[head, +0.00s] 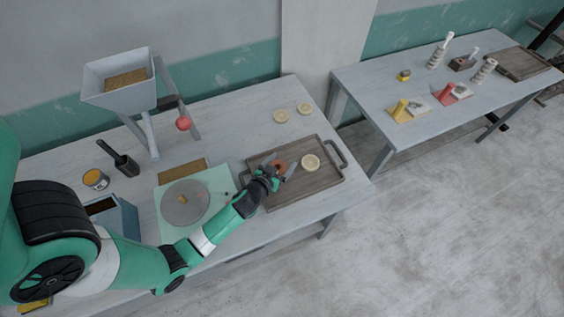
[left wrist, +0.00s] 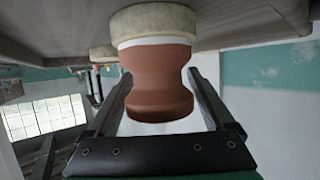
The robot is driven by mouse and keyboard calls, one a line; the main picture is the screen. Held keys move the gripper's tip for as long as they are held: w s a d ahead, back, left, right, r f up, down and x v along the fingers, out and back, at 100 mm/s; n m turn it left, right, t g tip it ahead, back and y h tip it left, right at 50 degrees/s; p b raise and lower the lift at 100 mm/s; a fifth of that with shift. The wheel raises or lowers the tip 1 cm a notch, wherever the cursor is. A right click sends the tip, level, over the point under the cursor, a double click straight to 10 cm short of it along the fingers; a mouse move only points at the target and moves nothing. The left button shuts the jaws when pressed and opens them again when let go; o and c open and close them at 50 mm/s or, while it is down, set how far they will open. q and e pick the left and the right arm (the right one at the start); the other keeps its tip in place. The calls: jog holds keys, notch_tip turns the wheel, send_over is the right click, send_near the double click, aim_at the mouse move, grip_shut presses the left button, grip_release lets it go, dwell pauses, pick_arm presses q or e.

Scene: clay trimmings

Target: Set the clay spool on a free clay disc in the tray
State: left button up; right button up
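The clay spool (left wrist: 158,85) is reddish brown with a narrow waist. In the head view its top (head: 280,165) shows in the tray (head: 318,188), beside my gripper. In the left wrist view, which looks upside down, a pale band lies between the spool and a thick cream disc (left wrist: 152,22), which is against the tray. The spool looks upright on this disc. My left gripper (head: 279,170) has its fingers on both sides of the spool's waist, apparently open with a slight gap. Another cream disc (head: 311,162) lies bare in the tray. My right gripper is out of view.
Two cream discs (head: 281,116) (head: 304,109) lie on the table behind the tray. A hopper stand (head: 118,100) with a red knob, a round grey plate (head: 185,202) and a tin (head: 95,179) stand left. The tray's right handle (head: 338,153) is raised. A second table (head: 440,88) holds several parts.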

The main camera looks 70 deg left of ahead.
pick_arm(q)
jog(key=shift+o, duration=0.6)
jog(key=shift+r, duration=0.2)
jog(key=v, duration=1.2)
jog(key=shift+w+r, duration=0.1)
jog(key=shift+r, duration=0.05)
